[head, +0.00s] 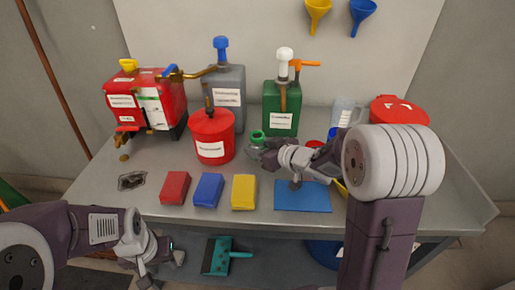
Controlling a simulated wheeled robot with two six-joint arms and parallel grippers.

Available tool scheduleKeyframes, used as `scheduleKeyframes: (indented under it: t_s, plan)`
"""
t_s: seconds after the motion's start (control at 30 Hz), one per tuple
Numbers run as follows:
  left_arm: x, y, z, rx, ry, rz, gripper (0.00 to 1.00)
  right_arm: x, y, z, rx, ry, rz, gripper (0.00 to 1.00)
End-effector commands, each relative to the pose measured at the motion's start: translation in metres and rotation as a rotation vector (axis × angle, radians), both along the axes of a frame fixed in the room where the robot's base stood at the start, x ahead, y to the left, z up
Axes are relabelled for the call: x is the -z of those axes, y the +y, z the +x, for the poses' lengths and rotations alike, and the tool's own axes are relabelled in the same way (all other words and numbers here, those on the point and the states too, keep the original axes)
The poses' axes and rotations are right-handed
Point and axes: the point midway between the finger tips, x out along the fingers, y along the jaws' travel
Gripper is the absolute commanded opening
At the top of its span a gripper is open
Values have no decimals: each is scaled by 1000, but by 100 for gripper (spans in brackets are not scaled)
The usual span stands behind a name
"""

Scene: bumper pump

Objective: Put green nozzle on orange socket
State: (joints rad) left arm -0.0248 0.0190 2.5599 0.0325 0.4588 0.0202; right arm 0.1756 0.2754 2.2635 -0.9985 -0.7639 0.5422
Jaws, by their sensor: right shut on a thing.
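A green ring-shaped piece, which looks like the green nozzle (257,135), is at my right gripper (257,150), above the table in front of the green canister (282,108). The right gripper is shut on it; the fingers are small and partly hidden by the wrist. An orange fitting (304,63), possibly the orange socket, sticks out to the right beside the white pump head (285,54) above the green canister. The nozzle is apart from it, lower and to the left. My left gripper (174,257) is low at the table's front edge; its jaw opening is unclear.
A red bucket (212,137), a grey canister (226,90) with a blue pump and a red machine (147,103) stand left. Red, blue and yellow blocks (244,192) and a blue mat (302,197) lie in front. A clear jug (345,112) and a red-lidded container (399,108) stand right.

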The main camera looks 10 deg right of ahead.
Motion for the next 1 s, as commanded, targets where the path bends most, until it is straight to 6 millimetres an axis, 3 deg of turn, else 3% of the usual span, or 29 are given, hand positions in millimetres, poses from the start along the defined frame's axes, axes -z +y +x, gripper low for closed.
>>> scheduleKeyframes:
  t_s: [0.03,0.07,0.13,0.57,1.0]
  plan:
    - [2,0,0,0,0,0,36,3,0,0,0,0,1,0]
    - [2,0,0,0,0,0,36,3,0,0,0,1,0,44]
    - [1,0,0,0,0,0,36,2,0,0,0,1,0,63]
    - [-5,0,0,0,0,0,36,-6,-4,-5,2,0,-1,63]
    - [-41,0,0,0,0,0,36,-44,-45,-80,5,0,0,63]
